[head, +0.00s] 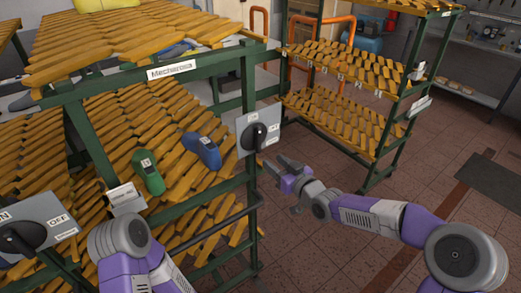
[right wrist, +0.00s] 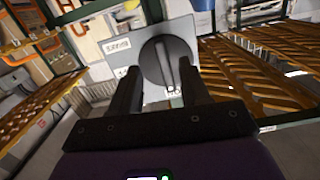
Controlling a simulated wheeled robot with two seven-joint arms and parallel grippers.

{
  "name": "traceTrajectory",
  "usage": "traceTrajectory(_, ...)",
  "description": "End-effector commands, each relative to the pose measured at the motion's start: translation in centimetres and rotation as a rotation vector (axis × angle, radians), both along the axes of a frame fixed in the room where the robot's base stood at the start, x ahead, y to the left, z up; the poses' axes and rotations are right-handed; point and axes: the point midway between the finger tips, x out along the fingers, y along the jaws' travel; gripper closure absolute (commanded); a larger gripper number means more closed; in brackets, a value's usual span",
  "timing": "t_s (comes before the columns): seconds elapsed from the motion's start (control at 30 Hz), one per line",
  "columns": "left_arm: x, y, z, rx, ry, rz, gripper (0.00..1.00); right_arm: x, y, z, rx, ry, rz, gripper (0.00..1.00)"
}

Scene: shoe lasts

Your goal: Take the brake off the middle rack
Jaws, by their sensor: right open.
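The middle rack (head: 250,85) is a green frame with wooden slatted shelves. A grey brake box with a round black knob (head: 259,137) and small white labels is on its right front post. My right gripper (head: 281,167) is open, just below and right of the box. In the right wrist view its dark fingers (right wrist: 162,92) stand apart with the knob (right wrist: 167,62) straight ahead between them. The knob's handle looks upright there. I cannot tell whether the fingers touch it. My left arm is at the lower left, with its gripper out of sight.
Another grey box with a black knob and ON and OFF labels (head: 35,226) is at the far left. A green shoe last (head: 148,173) and a blue one (head: 203,150) lie on the middle rack. A second slatted rack (head: 350,100) stands behind right. Tiled floor (head: 320,245) is free.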

Motion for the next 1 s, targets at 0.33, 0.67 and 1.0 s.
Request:
traceTrajectory(0.33, 0.0, 0.0, -0.7, 0.000, -0.001, 0.000, 0.57, 2.5, 1.8, 4.2, -0.015, -0.125, 0.017, 0.54)
traceTrajectory(0.67, 0.0, 0.0, -0.8, 0.000, -0.001, 0.000, 0.57, 5.9, 4.2, 4.1, -0.015, -0.121, 0.014, 0.54)
traceTrajectory(1.0, 0.0, 0.0, -0.8, 0.000, -0.001, 0.000, 0.57, 6.4, 4.6, 4.0, -0.017, -0.120, 0.014, 0.54)
